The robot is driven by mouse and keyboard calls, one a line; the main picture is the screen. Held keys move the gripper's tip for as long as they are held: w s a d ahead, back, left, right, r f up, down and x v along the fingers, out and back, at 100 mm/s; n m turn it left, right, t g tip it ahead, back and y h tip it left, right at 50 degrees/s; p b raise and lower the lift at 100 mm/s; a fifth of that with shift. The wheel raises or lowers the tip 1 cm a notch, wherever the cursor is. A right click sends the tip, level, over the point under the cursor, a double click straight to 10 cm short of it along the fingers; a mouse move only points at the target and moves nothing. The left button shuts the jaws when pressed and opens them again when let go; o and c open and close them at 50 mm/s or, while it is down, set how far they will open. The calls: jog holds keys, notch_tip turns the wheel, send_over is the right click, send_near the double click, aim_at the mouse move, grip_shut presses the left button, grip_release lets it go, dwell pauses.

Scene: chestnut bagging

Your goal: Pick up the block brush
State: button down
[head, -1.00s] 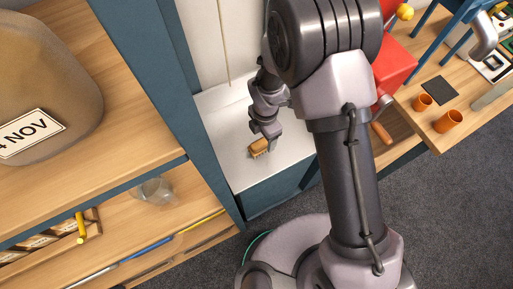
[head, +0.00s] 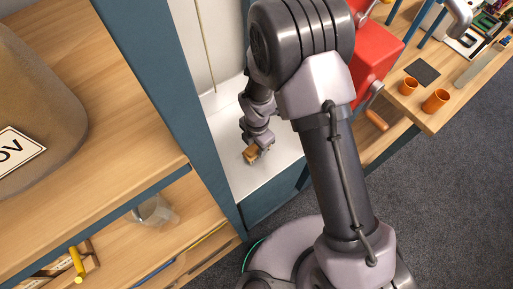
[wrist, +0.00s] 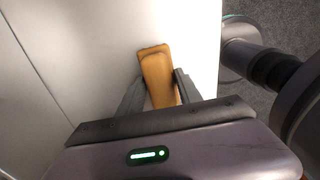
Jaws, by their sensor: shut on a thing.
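The block brush (head: 250,155) has a tan wooden back and is on or just over the white top of a low blue cabinet (head: 262,186). In the wrist view the brush (wrist: 157,64) points away from me, its near end hidden by my gripper's body. My gripper (head: 259,146) reaches down over the brush. In the wrist view its two dark fingers (wrist: 156,90) stand on either side of the wooden back, shut on it. I cannot tell whether the brush has left the surface.
A blue upright post (head: 165,100) and wooden shelves with a large labelled sack (head: 35,110) stand at the left. A red machine (head: 376,62) and a wooden table with orange cups (head: 436,101) are at the right. The white top around the brush is clear.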

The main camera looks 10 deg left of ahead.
jog(key=shift+r, duration=0.3)
jog(key=r, duration=0.1)
jog(key=r+p, duration=0.1)
jog(key=r, duration=0.1)
jog(key=shift+s+d+r+p, duration=0.1)
jog(key=shift+s+d+p, duration=0.1)
jog(key=shift+s+p, duration=0.15)
jog(key=s+d+r, duration=0.1)
jog(key=s+d, duration=0.6)
jog(key=s, duration=0.6)
jog(key=shift+d, duration=0.35)
jog(key=shift+r, duration=0.1)
jog(key=c, duration=1.4)
grip_release()
jog(key=c, duration=0.6)
